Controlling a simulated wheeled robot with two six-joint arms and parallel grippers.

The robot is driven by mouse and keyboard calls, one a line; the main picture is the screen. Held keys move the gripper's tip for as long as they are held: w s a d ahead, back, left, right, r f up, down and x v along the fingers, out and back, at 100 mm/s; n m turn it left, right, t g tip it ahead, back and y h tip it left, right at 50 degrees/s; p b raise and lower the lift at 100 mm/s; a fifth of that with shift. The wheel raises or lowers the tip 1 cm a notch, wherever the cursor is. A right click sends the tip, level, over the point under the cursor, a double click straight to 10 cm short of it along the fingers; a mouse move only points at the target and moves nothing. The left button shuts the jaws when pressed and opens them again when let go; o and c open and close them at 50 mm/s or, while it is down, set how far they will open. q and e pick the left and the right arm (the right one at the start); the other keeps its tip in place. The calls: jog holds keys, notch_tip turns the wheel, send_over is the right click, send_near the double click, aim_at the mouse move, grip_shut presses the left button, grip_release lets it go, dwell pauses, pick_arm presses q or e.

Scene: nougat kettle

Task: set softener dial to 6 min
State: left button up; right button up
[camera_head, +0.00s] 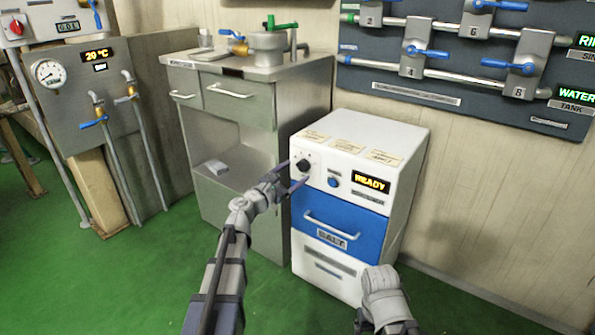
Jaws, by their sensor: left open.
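The softener is a white box (392,192) with a blue drawer front labelled "SALT" (330,237). Its black dial (303,165) sits at the left of the upper front panel. The dial's setting is too small to read.
A grey cabinet (235,105) with drawers stands left of the softener. A grey panel (75,105) with a gauge and blue-handled valves is further left. A wall board (400,88) with pipes and blue valves hangs above right. Green floor (130,270) is clear at left.

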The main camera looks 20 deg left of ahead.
aim_at(302, 167)
pick_arm(q)
jog(key=shift+x, duration=1.2)
jog(key=shift+s, duration=0.1)
grip_shut()
